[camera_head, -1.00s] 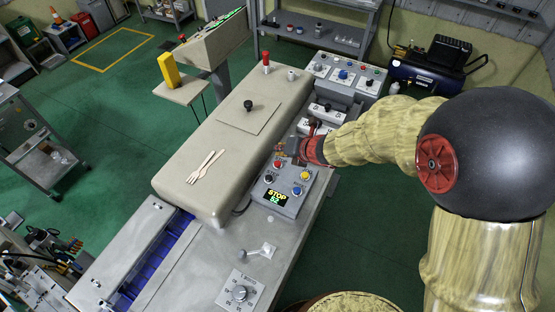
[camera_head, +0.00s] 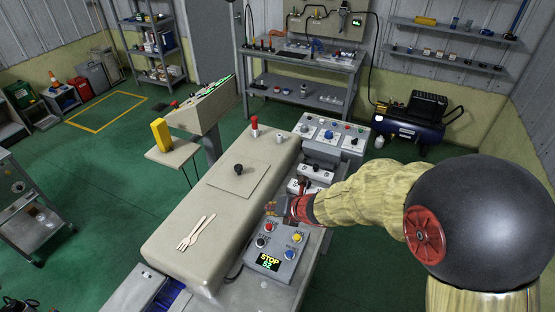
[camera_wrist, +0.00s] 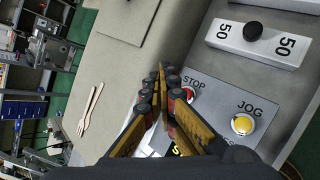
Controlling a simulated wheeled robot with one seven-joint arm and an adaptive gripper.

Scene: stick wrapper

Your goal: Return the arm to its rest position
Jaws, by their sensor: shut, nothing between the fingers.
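My arm reaches in from the right in the head view, over the wrapping machine (camera_head: 222,235). My gripper (camera_head: 277,208) is just above the far edge of a grey control box (camera_head: 275,243) with a display reading STOP. In the wrist view, my gripper (camera_wrist: 162,75) has its fingers together with nothing between them. They partly cover the box, near its red STOP button (camera_wrist: 189,94). A yellow JOG button (camera_wrist: 242,124) is to the right of the fingers. I cannot tell whether the fingertips touch anything.
A wooden fork and stick (camera_head: 195,233) lie on the beige cover. A white block marked 50 (camera_wrist: 224,36) is close to my gripper. A second panel of knobs (camera_head: 330,134) stands behind. A yellow block (camera_head: 161,134) sits on a side stand. Green floor is open at the left.

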